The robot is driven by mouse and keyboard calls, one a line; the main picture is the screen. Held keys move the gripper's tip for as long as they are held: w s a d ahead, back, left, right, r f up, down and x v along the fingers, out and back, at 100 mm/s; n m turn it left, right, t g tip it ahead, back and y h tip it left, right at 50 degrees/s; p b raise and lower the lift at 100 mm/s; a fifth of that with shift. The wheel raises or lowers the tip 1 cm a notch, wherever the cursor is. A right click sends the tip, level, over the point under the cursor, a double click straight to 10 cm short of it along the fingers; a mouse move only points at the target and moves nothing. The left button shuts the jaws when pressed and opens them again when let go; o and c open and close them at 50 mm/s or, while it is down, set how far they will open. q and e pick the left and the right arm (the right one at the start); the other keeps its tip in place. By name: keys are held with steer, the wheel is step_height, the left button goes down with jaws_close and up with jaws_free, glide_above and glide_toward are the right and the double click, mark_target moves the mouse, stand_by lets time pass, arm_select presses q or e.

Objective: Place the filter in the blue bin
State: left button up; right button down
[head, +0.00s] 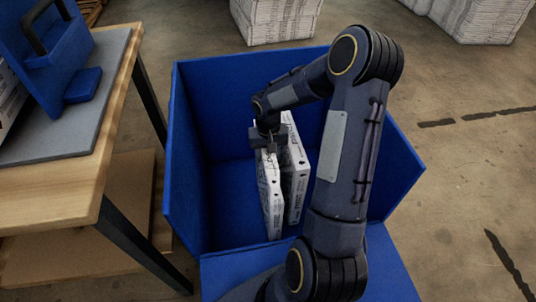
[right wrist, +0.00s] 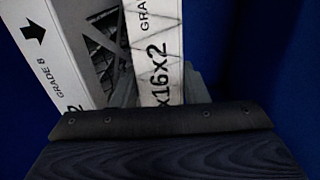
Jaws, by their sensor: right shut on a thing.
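The blue bin (head: 190,165) stands open on the floor in the middle of the head view. Two white boxed filters stand on edge inside it, side by side and close together. My right gripper (head: 268,146) reaches down into the bin and is shut on the top of the left filter (head: 271,205). The other filter (head: 296,165) stands just to its right. In the right wrist view, printed white box edges (right wrist: 155,60) rise past the dark gripper body, with blue bin walls around. My left gripper is not in view.
A wooden table (head: 75,175) with a grey mat (head: 85,110) and a blue holder (head: 50,60) stands left of the bin. White stacks (head: 280,18) stand on the floor behind. The bin's left part is empty; the floor to the right is clear.

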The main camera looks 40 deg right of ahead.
steer(key=shift+r, duration=0.1)
steer(key=c, duration=0.8)
jaws_free()
steer(key=shift+c, duration=0.2)
steer(key=shift+r, duration=0.3)
step_height(320, 180, up, 11)
steer(key=p, duration=0.4)
steer(key=s+a+r+n+t+y, duration=0.1)
steer(key=s+a+r+n+t, duration=0.15)
steer(key=s+a+r, duration=0.75)
steer(key=s+a+r+n+t+y, duration=0.1)
steer(key=s+a+t+y, duration=0.1)
steer(key=s+a, duration=0.5)
steer(key=shift+s+a+r+n+t+y, duration=0.4)
steer(key=shift+s+t, duration=0.15)
steer(key=shift+s, duration=0.55)
